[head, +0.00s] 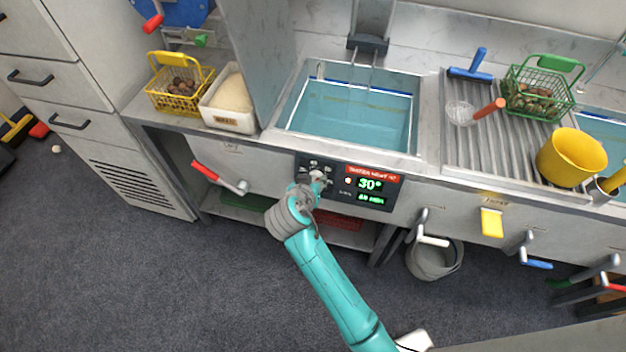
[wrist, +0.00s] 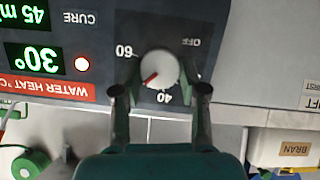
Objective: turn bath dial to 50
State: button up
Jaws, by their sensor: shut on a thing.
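The bath dial (wrist: 158,70) is a round white knob with a red pointer mark on the dark control panel (wrist: 100,25). In the wrist view, which is upside down, the pointer aims to the lower left, between the printed 40 and 60. My gripper (wrist: 160,88) is shut on the dial, with one finger on each side. In the head view my gripper (head: 316,182) reaches the panel from below and mostly hides the dial. The green display (head: 371,184) reads 30°, and a red lamp (wrist: 82,63) is lit beside it.
The water bath (head: 345,115) lies above the panel. A lever with a red handle (head: 205,171) sticks out left of my gripper, and a white-handled one (head: 432,240) to the right. A bran box (head: 230,100) and yellow basket (head: 180,88) stand on the counter. Open floor lies below.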

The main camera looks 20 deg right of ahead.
jog(key=shift+s+f, duration=0.1)
jog(key=shift+f, duration=0.05)
jog(key=o, duration=1.1)
jog(key=shift+o, duration=0.2)
jog(key=v, duration=1.2)
jog(key=shift+d, duration=0.1)
